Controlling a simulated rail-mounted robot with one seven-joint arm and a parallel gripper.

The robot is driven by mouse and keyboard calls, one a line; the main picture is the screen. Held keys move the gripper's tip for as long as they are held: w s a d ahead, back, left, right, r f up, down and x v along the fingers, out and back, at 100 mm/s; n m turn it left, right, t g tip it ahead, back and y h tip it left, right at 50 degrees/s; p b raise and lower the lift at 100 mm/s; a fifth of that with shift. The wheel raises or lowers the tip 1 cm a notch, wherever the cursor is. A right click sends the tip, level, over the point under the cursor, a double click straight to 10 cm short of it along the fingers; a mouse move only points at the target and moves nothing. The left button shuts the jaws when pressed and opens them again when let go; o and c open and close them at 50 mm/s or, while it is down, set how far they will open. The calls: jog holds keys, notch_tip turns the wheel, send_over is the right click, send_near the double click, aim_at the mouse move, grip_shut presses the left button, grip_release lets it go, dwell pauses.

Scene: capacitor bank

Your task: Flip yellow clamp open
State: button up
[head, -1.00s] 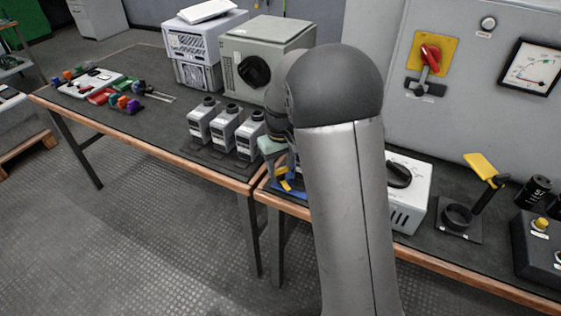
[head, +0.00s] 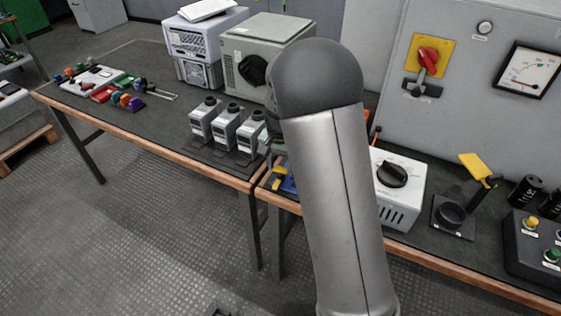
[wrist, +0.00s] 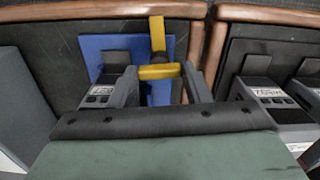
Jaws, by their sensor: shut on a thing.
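The yellow clamp (wrist: 158,72) shows in the wrist view as a T-shaped handle with a crossbar and a bar running toward the table edge. It sits over a blue plate (wrist: 98,50). My gripper (wrist: 163,76) is shut on the clamp, with one dark finger at each end of the crossbar. In the head view a small yellow part of the clamp (head: 279,180) shows beside my arm. My arm hides the gripper there. How far the clamp is tilted is hard to tell.
Several grey capacitor units (head: 228,128) stand just left of the clamp. A white box with a black dial (head: 399,190) stands right of my arm. Further right are a black ring holder with a yellow flap (head: 453,214) and a button box (head: 535,240).

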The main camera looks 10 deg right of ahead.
aim_at(281, 167)
jog(key=shift+m, duration=0.6)
jog(key=o, duration=1)
notch_tip(281, 167, up, 18)
jog(key=shift+f+p, duration=0.25)
jog(key=shift+p, duration=0.55)
